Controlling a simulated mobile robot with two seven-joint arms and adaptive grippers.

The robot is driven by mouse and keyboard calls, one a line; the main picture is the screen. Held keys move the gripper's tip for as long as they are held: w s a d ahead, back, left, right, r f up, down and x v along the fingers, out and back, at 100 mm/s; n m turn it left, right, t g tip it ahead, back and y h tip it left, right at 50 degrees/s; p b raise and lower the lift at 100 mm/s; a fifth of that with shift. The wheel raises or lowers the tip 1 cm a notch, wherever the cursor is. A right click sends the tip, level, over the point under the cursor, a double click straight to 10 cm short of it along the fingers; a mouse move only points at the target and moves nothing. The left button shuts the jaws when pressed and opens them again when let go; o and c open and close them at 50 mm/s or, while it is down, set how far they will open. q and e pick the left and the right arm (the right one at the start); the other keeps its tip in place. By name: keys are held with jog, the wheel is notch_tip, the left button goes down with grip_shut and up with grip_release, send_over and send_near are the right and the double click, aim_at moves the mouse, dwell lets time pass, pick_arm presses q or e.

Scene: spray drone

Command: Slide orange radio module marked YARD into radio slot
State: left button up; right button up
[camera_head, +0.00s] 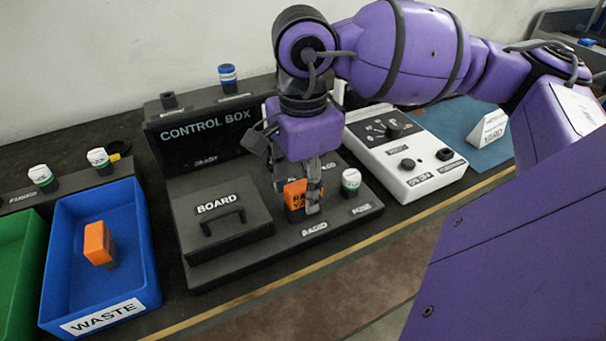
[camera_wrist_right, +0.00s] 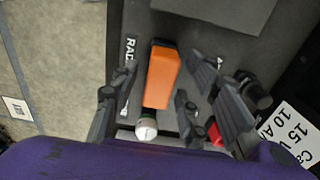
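An orange radio module (camera_head: 294,196) with dark, partly covered lettering stands at the RADIO position of the dark control box (camera_head: 205,137). It also shows in the right wrist view (camera_wrist_right: 161,75); its lower end and the slot are hidden. My right gripper (camera_head: 299,198) is above the box with its fingers around the module. In the right wrist view its fingers (camera_wrist_right: 165,92) stand apart on either side, with gaps to the orange body. A second orange module (camera_head: 98,243) lies in the blue WASTE bin (camera_head: 151,277). My left gripper is not in view.
A white-topped fuse (camera_head: 351,180) stands close to the right of the gripper. The BOARD cover with handle (camera_head: 220,222) is to its left. A white tester with knobs (camera_head: 400,165) is on the right. Several capped pieces stand behind the bins.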

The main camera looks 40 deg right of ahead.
aim_at(303, 185)
notch_tip(303, 185, up, 12)
dwell(0.7)
jog(key=shift+f, duration=0.1)
dwell(0.7)
